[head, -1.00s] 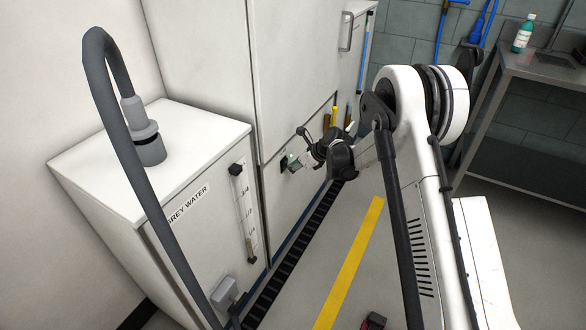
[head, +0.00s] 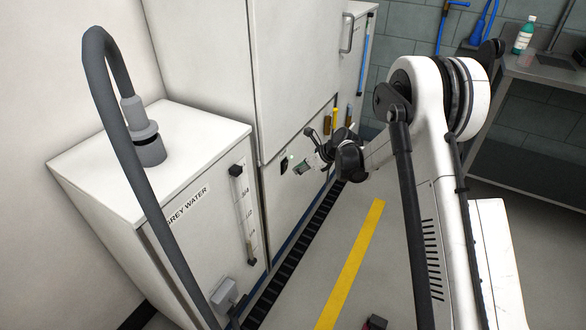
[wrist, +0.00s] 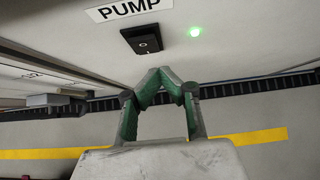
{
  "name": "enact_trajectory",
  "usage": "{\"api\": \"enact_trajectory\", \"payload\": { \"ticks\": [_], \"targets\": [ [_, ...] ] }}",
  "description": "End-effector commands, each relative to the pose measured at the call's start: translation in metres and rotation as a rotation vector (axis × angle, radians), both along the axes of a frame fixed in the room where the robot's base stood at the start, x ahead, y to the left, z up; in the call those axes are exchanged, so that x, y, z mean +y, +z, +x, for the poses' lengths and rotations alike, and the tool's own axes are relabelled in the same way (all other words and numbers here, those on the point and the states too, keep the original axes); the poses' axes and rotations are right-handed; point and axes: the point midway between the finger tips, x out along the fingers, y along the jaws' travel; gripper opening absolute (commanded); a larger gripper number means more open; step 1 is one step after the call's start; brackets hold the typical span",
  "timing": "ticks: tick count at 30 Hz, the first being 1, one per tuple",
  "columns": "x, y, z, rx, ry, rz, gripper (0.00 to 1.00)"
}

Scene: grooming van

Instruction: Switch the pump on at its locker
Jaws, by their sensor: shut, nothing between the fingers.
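The pump switch (wrist: 141,40) is a black rocker in a black frame on the white locker front, under a PUMP label (wrist: 128,7) in the wrist view. A green light (wrist: 195,31) glows beside it. In the head view the switch (head: 284,164) shows small and dark on the lower locker panel (head: 290,205). My gripper (wrist: 153,72) has green finger pads with the tips together, empty. The tips appear just off the switch in the wrist view.
The grey water tank cabinet (head: 90,165) with a grey hose (head: 97,85) stands at left. Yellow-handled tools (head: 334,121) are at the locker's far end. A dark floor grate (head: 298,240) and a yellow line (head: 352,262) run along the floor. A table (head: 545,70) stands at right.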

Motion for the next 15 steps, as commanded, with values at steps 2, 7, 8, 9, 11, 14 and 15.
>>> {"api": "enact_trajectory", "payload": {
  "ticks": [2,7,8,9,11,14,15],
  "targets": [
    [-0.017,0.001,-0.007,0.002,-0.004,-0.001,0.00],
    [-0.045,0.024,-0.021,0.002,-0.004,-0.003,0.00],
    [-0.049,0.027,-0.023,0.003,-0.004,-0.004,0.00],
    [-0.056,0.030,-0.026,0.002,-0.004,-0.005,0.00],
    [-0.064,0.036,-0.029,0.002,-0.004,-0.005,0.00],
    [-0.074,0.043,-0.035,0.003,-0.004,-0.004,0.00],
    [-0.078,0.045,-0.036,0.003,-0.004,-0.004,0.00]
  ]
}}
